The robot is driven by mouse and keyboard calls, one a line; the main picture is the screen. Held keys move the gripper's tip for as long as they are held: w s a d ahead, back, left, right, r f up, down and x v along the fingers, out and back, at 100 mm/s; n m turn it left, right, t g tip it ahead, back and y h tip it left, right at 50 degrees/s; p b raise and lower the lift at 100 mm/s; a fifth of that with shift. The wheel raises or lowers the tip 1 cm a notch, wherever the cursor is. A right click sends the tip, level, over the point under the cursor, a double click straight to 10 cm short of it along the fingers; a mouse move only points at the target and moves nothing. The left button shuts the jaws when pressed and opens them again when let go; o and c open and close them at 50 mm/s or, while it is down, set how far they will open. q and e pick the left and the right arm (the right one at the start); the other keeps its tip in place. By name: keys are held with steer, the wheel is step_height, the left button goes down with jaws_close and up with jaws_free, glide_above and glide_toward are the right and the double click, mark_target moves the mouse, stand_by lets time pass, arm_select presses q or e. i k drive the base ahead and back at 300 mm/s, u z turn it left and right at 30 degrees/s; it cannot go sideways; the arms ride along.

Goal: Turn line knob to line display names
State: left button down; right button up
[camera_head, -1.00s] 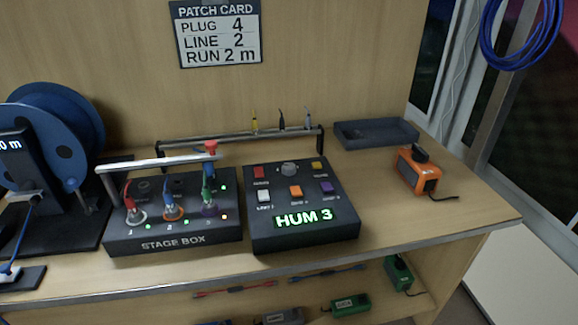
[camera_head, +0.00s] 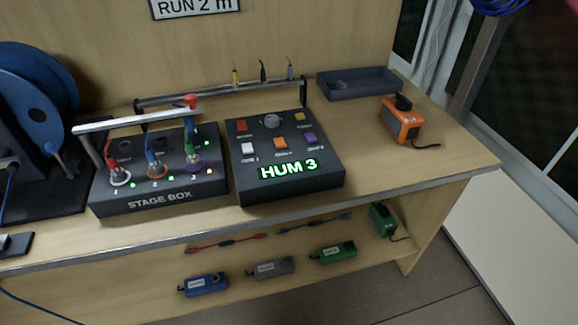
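A dark control box (camera_head: 290,187) stands on the bench, right of the stage box. Its green lit display (camera_head: 288,169) reads "HUM 3". A round grey knob (camera_head: 271,121) sits at the top middle of its panel, among red, yellow, white, orange and purple buttons; the knob's setting is too small to read. The patch card (camera_head: 195,6) on the wall is cut off at the top; only "RUN 2 m" shows. Neither gripper is in view.
A blue cable reel (camera_head: 38,95) stands at the left. Several small boxes, such as a green one (camera_head: 334,253), lie on the shelf below.

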mark_target(272, 121)
steer(key=u, duration=2.95)
steer(key=k, duration=1.25)
steer(key=z, duration=1.65)
steer(key=i, duration=0.5)
steer(key=u, duration=0.1)
